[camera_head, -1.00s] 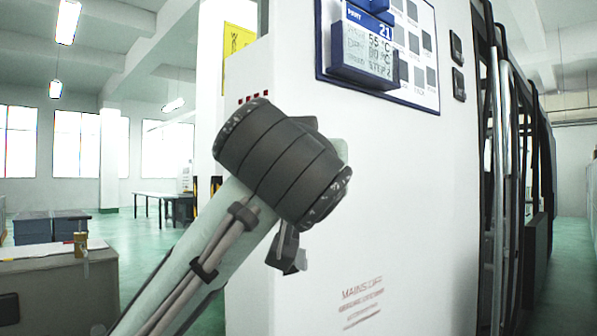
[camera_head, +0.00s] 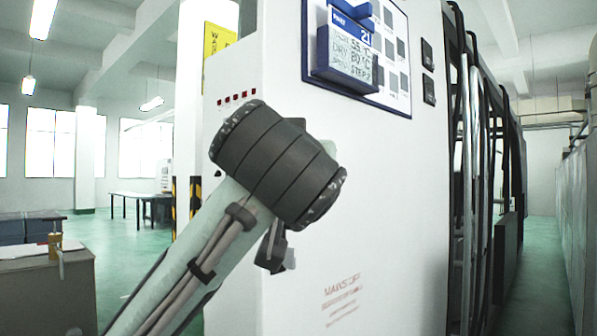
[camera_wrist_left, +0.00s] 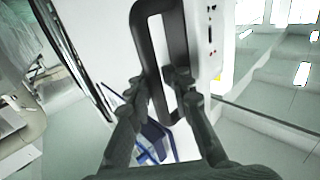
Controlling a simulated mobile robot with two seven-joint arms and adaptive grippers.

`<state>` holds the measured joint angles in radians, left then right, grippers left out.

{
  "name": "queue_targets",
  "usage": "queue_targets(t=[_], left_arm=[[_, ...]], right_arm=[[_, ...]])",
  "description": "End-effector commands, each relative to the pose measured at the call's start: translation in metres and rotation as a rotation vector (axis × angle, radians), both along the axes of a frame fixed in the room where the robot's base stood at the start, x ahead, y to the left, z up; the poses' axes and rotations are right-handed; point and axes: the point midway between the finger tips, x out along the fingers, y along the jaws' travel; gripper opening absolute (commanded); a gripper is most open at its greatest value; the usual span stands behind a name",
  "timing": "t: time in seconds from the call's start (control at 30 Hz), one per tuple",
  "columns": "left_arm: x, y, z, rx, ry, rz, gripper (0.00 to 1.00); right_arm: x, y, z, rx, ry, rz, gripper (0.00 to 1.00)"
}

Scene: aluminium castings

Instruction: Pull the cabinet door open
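The tall white cabinet (camera_head: 390,200) stands in front of me in the head view. A dark looped handle (camera_wrist_left: 146,45) shows in the left wrist view, on a white surface. My left gripper (camera_wrist_left: 158,82) is at this handle, its fingers apart, with a dark bar of the handle between the tips. I cannot tell whether the fingers touch it. In the head view my left arm's thick wrist covers most of the gripper and the handle. The edge of the cabinet door cannot be made out. My right gripper is in neither view.
A blue-framed sign board (camera_head: 398,90) with a blue holder (camera_head: 347,68) is on the cabinet front. Dark and silver pipes (camera_head: 468,180) run along its right side. A work table (camera_head: 55,295) stands at the lower left. Green floor (camera_head: 545,275) is free at the right.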

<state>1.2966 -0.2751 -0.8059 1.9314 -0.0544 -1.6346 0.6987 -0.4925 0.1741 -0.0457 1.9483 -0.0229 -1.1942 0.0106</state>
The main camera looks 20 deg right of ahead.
Motion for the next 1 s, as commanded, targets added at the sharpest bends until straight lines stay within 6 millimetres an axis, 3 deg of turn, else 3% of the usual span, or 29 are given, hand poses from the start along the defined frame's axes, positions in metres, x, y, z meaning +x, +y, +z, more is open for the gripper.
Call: queue_targets(t=[0.1, 0.43, 0.8, 1.0], left_arm=[[0.000, 0.000, 0.001, -0.001, -0.002, -0.002, 0.34], [-0.004, 0.000, 0.002, -0.003, -0.003, -0.005, 0.34], [-0.055, 0.024, 0.002, -0.003, -0.003, -0.005, 0.34], [-0.068, 0.031, 0.001, -0.002, -0.001, -0.004, 0.34]], right_arm=[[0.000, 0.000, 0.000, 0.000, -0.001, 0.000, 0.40], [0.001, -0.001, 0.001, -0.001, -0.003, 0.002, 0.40], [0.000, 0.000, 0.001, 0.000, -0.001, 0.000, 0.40], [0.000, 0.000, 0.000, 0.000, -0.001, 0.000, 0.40]])
